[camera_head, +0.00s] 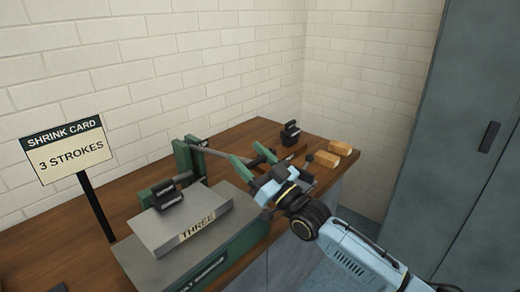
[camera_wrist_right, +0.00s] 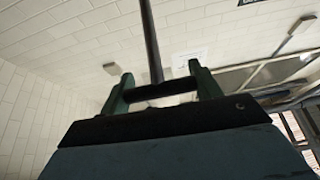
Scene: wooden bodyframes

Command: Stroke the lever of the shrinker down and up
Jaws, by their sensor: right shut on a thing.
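The shrinker (camera_head: 240,245) is a green machine on the wooden bench, with a grey top and a green upright (camera_head: 184,160) behind. Its lever (camera_head: 222,154) is a grey rod running from the upright to the right, sloping slightly down in the picture. My right gripper (camera_head: 256,163) has green fingers and is shut on the black grip at the lever's end. The right wrist view shows the black grip (camera_wrist_right: 163,90) between the two fingers, with the rod (camera_wrist_right: 150,40) rising from it. My left gripper is not in view.
A sign (camera_head: 67,150) reads "SHRINK CARD 3 STROKES". A grey plate (camera_head: 165,230) labelled "THREE" lies on the machine. Wooden blocks (camera_head: 335,150) and a small black device (camera_head: 290,132) sit at the bench's far right. A grey cabinet (camera_head: 460,120) stands at right.

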